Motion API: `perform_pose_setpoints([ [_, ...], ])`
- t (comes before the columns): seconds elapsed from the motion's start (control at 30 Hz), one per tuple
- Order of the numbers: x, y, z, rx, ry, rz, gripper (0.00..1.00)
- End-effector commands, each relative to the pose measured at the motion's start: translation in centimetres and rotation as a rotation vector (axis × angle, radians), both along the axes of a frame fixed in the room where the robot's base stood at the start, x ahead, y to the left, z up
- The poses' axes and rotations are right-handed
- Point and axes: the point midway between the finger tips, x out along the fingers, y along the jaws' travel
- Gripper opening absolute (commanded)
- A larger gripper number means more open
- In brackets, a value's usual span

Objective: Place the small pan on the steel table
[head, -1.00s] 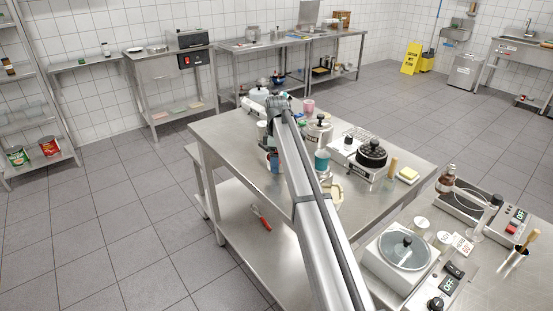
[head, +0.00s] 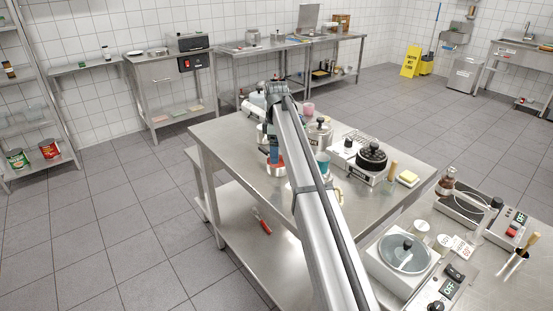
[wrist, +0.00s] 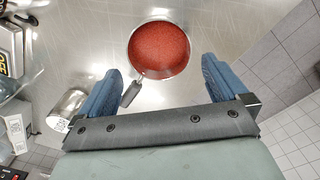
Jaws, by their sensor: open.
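The small pan (wrist: 160,50) shows in the wrist view with a round red inside and a pale rim. It appears to rest on the brushed steel surface (wrist: 235,35). Its dark handle (wrist: 131,92) points down and left, into the space between my fingers. My gripper (wrist: 160,72) is open, with its blue fingers wide apart on either side of the handle. No finger visibly touches the pan.
A metal can (wrist: 67,110) lies or stands close to my left finger in the wrist view. The table's left front is bare.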

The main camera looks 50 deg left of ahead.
Motion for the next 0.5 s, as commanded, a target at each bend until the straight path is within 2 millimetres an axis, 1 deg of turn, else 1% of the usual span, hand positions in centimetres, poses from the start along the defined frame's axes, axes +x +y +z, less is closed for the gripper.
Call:
perform_pose_setpoints([
  [0.03, 0.1, 0.1, 1.0, 0.001, -0.001, 0.000, 1.00],
  [0.1, 0.1, 0.1, 2.3, 0.002, -0.001, 0.000, 1.00],
  [0.2, 0.0, 0.1, 3.8, 0.001, -0.001, 0.000, 1.00],
  [0.33, 0.0, 0.1, 5.3, 0.001, -0.001, 0.000, 1.00],
  [0.5, 0.0, 0.0, 6.2, 0.000, 0.000, 0.000, 1.00],
])
